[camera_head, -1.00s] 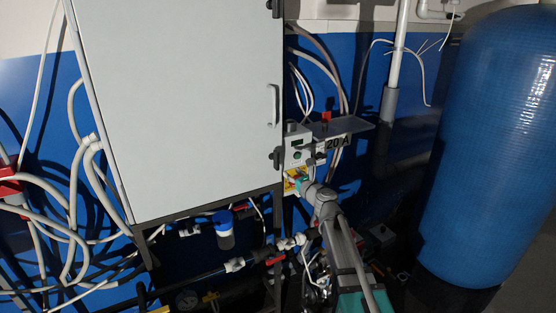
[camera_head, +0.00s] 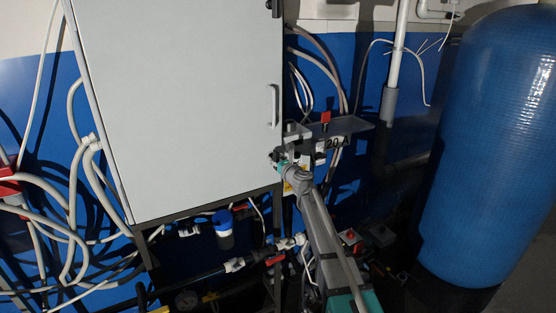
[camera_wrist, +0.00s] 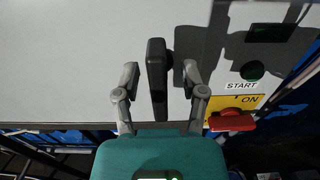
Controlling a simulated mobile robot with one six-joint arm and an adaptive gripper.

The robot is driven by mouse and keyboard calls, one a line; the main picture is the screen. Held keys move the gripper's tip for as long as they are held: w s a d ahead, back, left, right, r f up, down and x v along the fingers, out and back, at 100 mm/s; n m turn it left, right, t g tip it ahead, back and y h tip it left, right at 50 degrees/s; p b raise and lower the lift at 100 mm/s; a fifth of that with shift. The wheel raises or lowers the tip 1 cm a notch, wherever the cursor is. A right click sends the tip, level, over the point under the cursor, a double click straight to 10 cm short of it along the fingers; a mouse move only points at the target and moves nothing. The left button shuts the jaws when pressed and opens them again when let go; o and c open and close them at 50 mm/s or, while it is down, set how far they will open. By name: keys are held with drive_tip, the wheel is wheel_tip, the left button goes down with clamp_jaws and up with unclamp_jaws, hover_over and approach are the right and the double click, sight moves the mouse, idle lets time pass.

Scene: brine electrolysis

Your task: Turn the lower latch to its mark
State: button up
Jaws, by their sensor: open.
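The lower latch (camera_wrist: 157,80) is a black elongated handle on the front of the white cabinet door (camera_wrist: 70,60). In the wrist view it stands nearly upright in the picture between my two fingers. My gripper (camera_wrist: 161,74) is open, with one finger on each side of the latch and visible gaps to both. In the head view my gripper (camera_head: 279,163) is at the door's lower right edge and largely hides the latch. I cannot make out the latch's mark.
To the right of the latch is a panel with a green START button (camera_wrist: 252,70) and a red ON switch (camera_wrist: 231,121). A grey door handle (camera_head: 275,106) and an upper latch (camera_head: 273,8) are above. A 20 A breaker box and shelf (camera_head: 345,125) stand close right.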

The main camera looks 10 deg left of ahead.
drive_tip(key=shift+c, duration=0.2)
clamp_jaws()
drive_tip(key=shift+d, duration=0.1)
drive_tip(key=shift+w, duration=0.1)
